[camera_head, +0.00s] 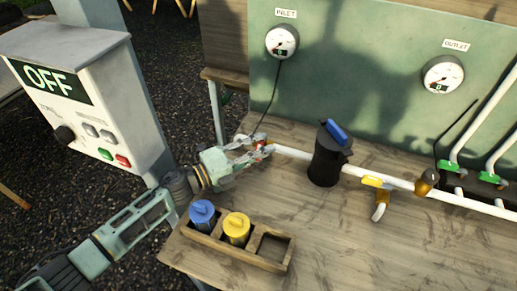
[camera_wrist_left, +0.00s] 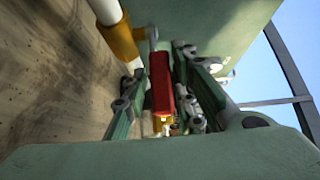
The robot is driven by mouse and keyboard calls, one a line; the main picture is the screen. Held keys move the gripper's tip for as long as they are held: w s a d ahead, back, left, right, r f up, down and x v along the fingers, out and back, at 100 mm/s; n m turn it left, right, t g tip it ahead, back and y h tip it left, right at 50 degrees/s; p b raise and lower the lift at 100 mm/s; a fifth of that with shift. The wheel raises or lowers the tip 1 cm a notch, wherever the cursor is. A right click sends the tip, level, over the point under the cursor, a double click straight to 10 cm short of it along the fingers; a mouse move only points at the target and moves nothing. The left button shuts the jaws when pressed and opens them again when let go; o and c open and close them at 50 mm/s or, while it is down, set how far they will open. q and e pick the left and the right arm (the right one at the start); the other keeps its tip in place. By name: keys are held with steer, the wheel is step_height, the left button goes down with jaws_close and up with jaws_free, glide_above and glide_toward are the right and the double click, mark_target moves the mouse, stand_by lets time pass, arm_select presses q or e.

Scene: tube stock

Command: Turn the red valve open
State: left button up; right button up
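The red valve handle (camera_wrist_left: 160,82) shows in the left wrist view as a red bar beside a brass-coloured fitting on the white pipe. In the head view only a small bit of red (camera_head: 268,149) shows at the pipe's left end, mostly hidden by my gripper. My left gripper (camera_head: 263,148) is at this valve, its fingers apart on either side of the handle. In the wrist view the fingers (camera_wrist_left: 160,90) flank the red bar, with a small gap on the left; contact on the right is unclear. My right gripper is out of view.
A black filter housing (camera_head: 327,160) with a blue handle stands on the pipe to the right. A yellow valve (camera_head: 377,182) and green valves (camera_head: 449,165) lie further right. A wooden tray (camera_head: 262,262) holds blue and yellow cartridges. The control box (camera_head: 75,85) reads OFF.

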arm_select(q)
steer(key=shift+o, duration=0.8)
steer(key=shift+r, duration=0.1)
